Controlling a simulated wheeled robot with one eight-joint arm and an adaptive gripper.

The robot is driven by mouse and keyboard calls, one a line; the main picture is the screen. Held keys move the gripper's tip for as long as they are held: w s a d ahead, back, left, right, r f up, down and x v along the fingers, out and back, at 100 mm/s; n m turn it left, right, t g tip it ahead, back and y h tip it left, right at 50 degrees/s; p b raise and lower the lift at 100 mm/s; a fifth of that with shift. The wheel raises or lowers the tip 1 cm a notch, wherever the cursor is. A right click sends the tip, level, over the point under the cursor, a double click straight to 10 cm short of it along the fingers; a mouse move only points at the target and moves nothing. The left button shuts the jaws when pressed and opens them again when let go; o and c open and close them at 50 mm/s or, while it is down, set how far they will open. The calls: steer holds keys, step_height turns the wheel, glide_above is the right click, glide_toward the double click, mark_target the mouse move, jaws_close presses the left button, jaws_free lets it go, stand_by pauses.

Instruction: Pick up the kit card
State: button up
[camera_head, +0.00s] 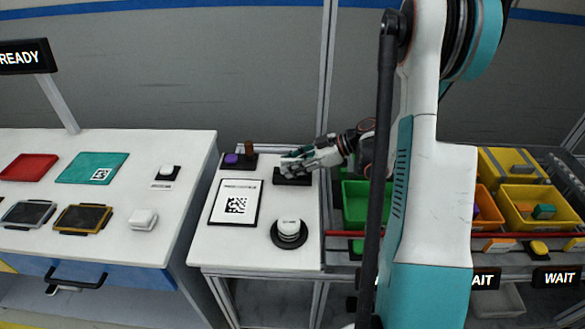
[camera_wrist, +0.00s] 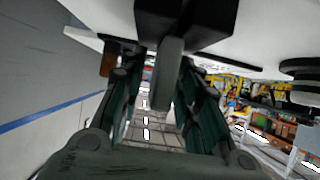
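A thin grey upright piece, which looks like the kit card seen edge-on (camera_wrist: 168,72), stands in a black holder (camera_wrist: 185,18) in the wrist view. The black holder also shows in the head view (camera_head: 292,180) at the back right of the small white table. My gripper (camera_head: 290,164) is at the holder, reaching in from the right. In the wrist view its two dark fingers (camera_wrist: 162,95) are spread, one on each side of the grey piece. A gap shows on the left side; contact on the right side cannot be told. The card's face is hidden.
A framed sheet with a square code (camera_head: 237,204) lies left on the small table (camera_head: 262,256). A round white-topped button (camera_head: 289,231) is at front right. A purple piece (camera_head: 231,158) and a brown post (camera_head: 248,148) stand behind. Coloured bins (camera_head: 530,205) are at right.

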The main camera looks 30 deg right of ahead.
jaws_close()
steer(key=shift+r, duration=0.1)
